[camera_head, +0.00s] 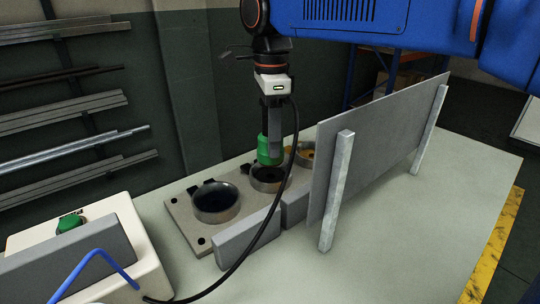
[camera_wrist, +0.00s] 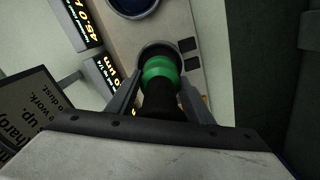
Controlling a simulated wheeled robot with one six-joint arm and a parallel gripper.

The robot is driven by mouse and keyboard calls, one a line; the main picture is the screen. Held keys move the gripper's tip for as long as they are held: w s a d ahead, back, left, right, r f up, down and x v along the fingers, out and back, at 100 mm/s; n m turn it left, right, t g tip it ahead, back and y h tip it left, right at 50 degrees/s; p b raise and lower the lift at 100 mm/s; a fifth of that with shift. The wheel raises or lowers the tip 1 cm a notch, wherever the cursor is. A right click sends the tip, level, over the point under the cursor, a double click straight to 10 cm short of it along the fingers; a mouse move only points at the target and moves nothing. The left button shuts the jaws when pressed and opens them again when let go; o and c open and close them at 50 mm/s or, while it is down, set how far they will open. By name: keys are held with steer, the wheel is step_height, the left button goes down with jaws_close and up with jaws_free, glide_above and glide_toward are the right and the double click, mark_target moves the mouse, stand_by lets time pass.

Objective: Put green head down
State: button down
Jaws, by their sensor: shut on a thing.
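The green head (camera_head: 268,148) is a short green cylinder with a black part on it, held upright in my gripper (camera_head: 273,132). It is at the rear rim of the middle round holder (camera_head: 267,184); I cannot tell whether it touches. In the wrist view the green head (camera_wrist: 160,70) overlaps the ring of that holder (camera_wrist: 152,48), and my gripper (camera_wrist: 160,98) has a finger on each side of it. The holder plate (camera_head: 183,214) also carries a dark-blue-lined left holder (camera_head: 216,204) and an orange-lined right holder (camera_head: 303,150), partly hidden by a cable.
A grey upright panel (camera_head: 375,140) on pale posts stands to the right of the plate. Small grey slanted blocks (camera_head: 248,238) line its front. The bench right of the panel is clear.

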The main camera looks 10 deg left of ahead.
steer(key=shift+f, duration=2.25)
steer(key=shift+f, duration=0.1)
steer(key=c, duration=0.9)
jaws_free()
step_height(320, 180, up, 12)
steer(key=shift+r, duration=0.1)
